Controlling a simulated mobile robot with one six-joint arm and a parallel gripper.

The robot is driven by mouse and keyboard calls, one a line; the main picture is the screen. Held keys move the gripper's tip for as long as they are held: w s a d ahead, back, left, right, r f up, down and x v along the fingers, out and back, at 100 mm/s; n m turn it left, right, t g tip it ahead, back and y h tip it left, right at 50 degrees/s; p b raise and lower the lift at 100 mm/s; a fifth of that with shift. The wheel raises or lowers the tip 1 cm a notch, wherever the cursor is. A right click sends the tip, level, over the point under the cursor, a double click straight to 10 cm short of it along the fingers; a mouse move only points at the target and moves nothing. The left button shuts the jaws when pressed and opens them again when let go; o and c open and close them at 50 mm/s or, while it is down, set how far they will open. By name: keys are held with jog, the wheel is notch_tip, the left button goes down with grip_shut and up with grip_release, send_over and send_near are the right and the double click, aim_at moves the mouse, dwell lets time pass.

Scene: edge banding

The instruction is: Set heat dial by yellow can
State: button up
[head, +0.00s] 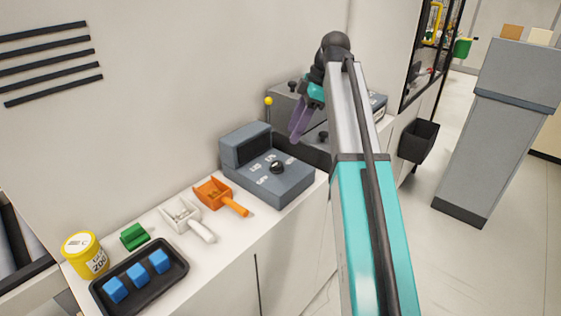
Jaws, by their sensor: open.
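The heat dial (277,167) is a black knob on the sloping top of a grey-blue control box (290,190) on the white counter. White markings surround it, too small to read surely. The yellow can (84,258) stands upright at the counter's left end; its pale label seems to read 200. My gripper (299,132), with purple fingers, hangs down behind and to the right of the control box, in front of a grey machine. It is open and apart from the dial and the can, and looks empty. My teal and white arm hides part of the machine.
A black tray (179,275) with blue cubes, a green block (134,237), a white scoop (184,218) and an orange scoop (219,194) lie between can and box. A lever with a yellow ball (268,101) rises behind the box. A black bin (418,141) hangs at right.

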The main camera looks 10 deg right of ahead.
aim_at(278, 163)
jog(key=shift+p+x, duration=1.25)
jog(key=shift+x, duration=4.55)
jog(key=shift+s, duration=0.1)
jog(key=shift+c, duration=0.5)
jog(key=c, duration=0.9)
jog(key=shift+c, duration=0.2)
